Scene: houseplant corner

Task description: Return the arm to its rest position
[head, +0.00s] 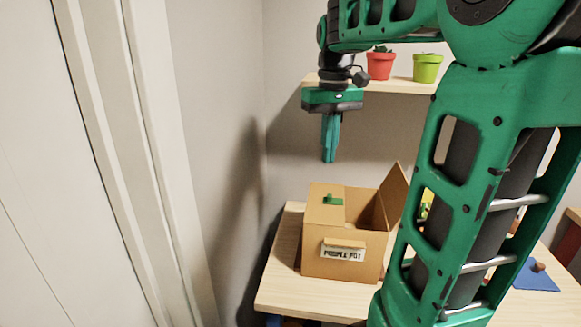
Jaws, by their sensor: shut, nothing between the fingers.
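My gripper (330,158) points straight down in the head view, with its teal fingers shut and nothing between them. It hangs in the air above the cardboard box and below the front edge of the wall shelf. My green arm reaches in from the right and bends over at the top of the view. It hides part of the shelf and the right part of the table.
An open cardboard box (337,268) stands on the wooden table (310,297), its right flap raised. A wall shelf (408,87) holds a red pot (380,67) and a green pot (426,69). A blue mat (535,279) lies at right. White door panels stand left.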

